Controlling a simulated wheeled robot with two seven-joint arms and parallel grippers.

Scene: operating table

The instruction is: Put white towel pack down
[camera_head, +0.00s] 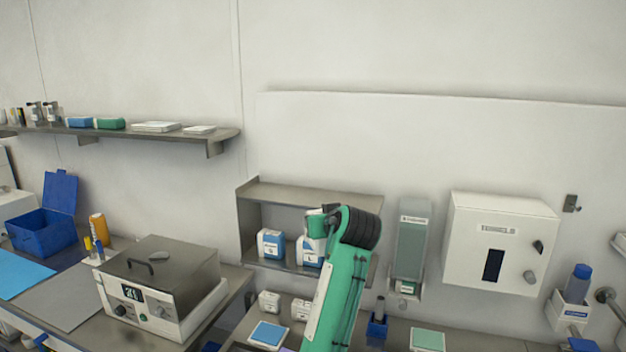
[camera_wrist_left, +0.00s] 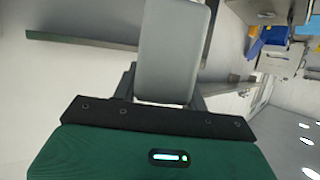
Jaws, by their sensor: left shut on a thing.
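The white towel pack (camera_wrist_left: 172,45) looks like a pale grey-white block with rounded corners in the left wrist view. My left gripper (camera_wrist_left: 163,88) is shut on it, with a dark finger on either side of its near end. The pack sticks out beyond the fingers. In the head view my green arm reaches up in front of the small wall shelf (camera_head: 310,193), and its own links hide the gripper and most or all of the pack. I cannot tell whether the pack touches a surface. My right gripper is in neither view.
White-and-blue boxes (camera_head: 271,243) stand in the wall shelf beside my arm. A dispenser (camera_head: 412,240) and a white cabinet (camera_head: 500,243) hang to the right. A lidded device (camera_head: 160,280) sits on the left counter. A long shelf (camera_head: 170,138) at upper left holds several packs.

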